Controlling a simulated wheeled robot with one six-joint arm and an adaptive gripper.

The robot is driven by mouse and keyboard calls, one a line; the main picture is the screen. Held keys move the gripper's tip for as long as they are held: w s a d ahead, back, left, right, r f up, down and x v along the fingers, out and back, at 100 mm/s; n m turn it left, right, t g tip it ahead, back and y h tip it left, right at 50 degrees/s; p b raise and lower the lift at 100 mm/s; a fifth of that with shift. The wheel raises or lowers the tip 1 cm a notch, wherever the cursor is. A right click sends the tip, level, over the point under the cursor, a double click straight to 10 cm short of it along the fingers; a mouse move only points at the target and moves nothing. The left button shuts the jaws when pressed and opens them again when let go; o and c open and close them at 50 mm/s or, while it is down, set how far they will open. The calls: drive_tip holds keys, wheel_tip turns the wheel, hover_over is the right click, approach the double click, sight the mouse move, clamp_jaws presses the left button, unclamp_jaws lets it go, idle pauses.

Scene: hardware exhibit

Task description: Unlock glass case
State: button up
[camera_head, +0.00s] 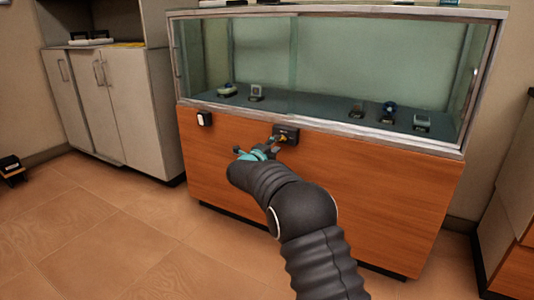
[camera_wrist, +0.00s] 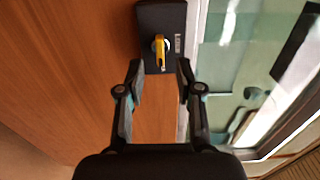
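The glass case (camera_head: 330,60) stands on a wooden cabinet front in the head view. A black lock box (camera_head: 289,130) is mounted on the wood just under the glass; it also fills the top middle of the wrist view (camera_wrist: 146,20). A yellow key-like piece (camera_wrist: 160,50) sits at the lock's round silver face. It shows small in the head view (camera_head: 281,138). My gripper (camera_wrist: 159,72) is open, its two fingers apart on either side just below the yellow piece. In the head view my gripper (camera_head: 269,148) is close in front of the lock box.
A small black-and-white device (camera_head: 205,118) is on the wood left of the lock. Several small items stand inside the case on its dark floor (camera_head: 310,106). A grey cabinet (camera_head: 135,110) is at left. Open tiled floor (camera_head: 120,235) lies in front.

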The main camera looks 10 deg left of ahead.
drive_tip(key=v, duration=0.8)
